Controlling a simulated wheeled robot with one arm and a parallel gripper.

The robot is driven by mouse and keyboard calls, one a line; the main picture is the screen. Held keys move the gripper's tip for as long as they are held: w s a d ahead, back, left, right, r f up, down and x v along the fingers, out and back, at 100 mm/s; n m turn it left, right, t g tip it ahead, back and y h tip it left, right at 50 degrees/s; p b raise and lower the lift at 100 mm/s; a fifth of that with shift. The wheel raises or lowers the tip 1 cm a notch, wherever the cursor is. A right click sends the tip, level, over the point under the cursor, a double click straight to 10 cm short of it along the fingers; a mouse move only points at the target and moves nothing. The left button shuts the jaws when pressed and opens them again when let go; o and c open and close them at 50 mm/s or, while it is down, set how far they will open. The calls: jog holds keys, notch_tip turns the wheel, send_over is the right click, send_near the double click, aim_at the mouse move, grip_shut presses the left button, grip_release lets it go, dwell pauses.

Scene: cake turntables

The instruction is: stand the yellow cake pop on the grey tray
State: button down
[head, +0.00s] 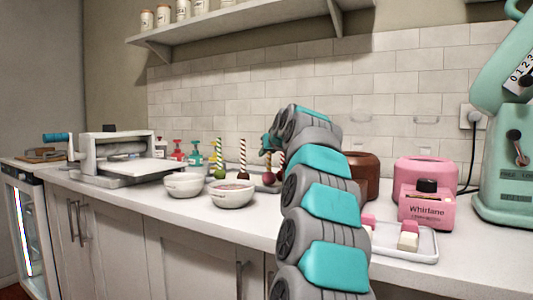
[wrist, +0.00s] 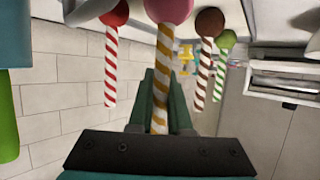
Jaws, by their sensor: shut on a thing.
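My gripper (wrist: 160,100) is shut on a stick with yellow and white stripes, which carries a pink ball (wrist: 169,9); this is the only yellow-striped cake pop in view. The wrist view looks tipped over, with the ball at the top edge. Whether the ball touches anything is not shown. A grey tray (head: 262,188) shows partly behind the bowls. Standing ball-down around there are a green pop (head: 220,173), a brown pop (head: 243,174) and a dark red pop (head: 268,178).
Two white bowls (head: 184,194) stand in front of the pops. A pale tray (head: 400,254) with pink and white pieces lies right of my arm, near a pink box (head: 427,208) and a brown pot (head: 364,175). Coloured bottles (head: 195,153) stand behind.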

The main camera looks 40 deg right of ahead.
jog(key=shift+f+b, duration=0.3)
jog(key=shift+f, duration=0.2)
jog(key=c, duration=0.8)
grip_release()
jog(key=shift+s, duration=0.1)
jog(key=v, duration=0.7)
jog(key=shift+s+a+r+b, duration=0.1)
jog(key=shift+s+r+b, duration=0.05)
jog(key=shift+s+b, duration=0.15)
